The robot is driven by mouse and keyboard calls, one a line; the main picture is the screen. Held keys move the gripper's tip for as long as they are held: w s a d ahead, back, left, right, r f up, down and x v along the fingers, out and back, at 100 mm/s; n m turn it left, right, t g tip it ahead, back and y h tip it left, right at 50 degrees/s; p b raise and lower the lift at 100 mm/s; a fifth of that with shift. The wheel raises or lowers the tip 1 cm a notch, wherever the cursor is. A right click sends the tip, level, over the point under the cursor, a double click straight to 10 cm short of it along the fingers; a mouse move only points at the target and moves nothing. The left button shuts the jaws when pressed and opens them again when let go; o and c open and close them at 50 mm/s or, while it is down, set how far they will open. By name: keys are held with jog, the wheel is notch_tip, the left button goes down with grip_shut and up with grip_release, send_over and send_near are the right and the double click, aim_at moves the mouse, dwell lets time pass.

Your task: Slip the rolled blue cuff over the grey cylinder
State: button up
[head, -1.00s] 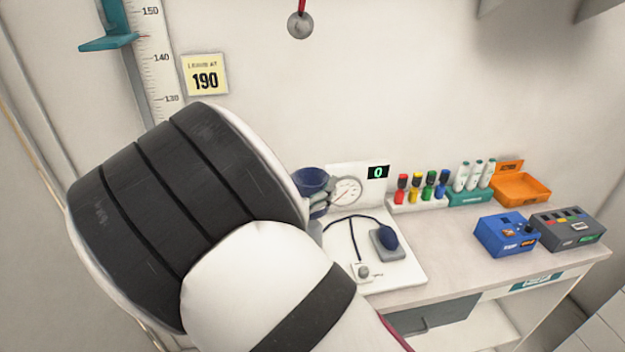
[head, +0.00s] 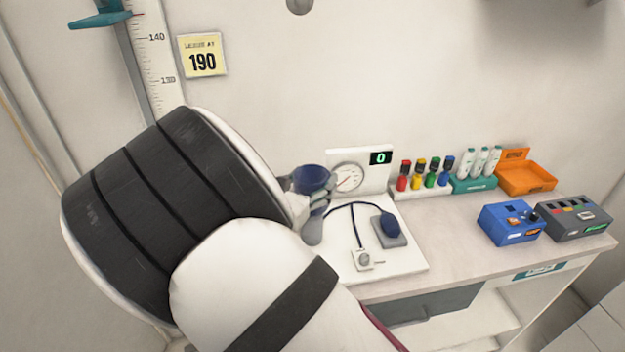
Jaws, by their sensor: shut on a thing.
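The rolled blue cuff (head: 313,178) is a dark blue ring just left of the round gauge in the head view. My gripper (head: 318,200) is shut on it and holds it from the near side, its fingers covering the cuff's lower part. A grey rounded shape (head: 312,230) shows directly below the fingers, at the left of the white board. It looks like the grey cylinder, but my arm and fingers hide much of it. I cannot tell whether the cuff is above the cylinder or around its top.
Coloured vials, a teal rack, an orange box (head: 525,178) and two control boxes (head: 510,229) stand to the right. My arm blocks the left foreground.

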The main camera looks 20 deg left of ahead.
aim_at(312, 218)
jog(key=shift+f+b, duration=2.6)
jog(key=shift+f, duration=3.4)
jog(key=o, duration=1.2)
jog(key=shift+o, duration=0.2)
jog(key=shift+s, duration=0.1)
jog(key=s, duration=0.4)
jog(key=s+a, duration=0.1)
jog(key=s, duration=0.6)
jog(key=shift+s+a, duration=0.2)
jog(key=shift+s, duration=0.15)
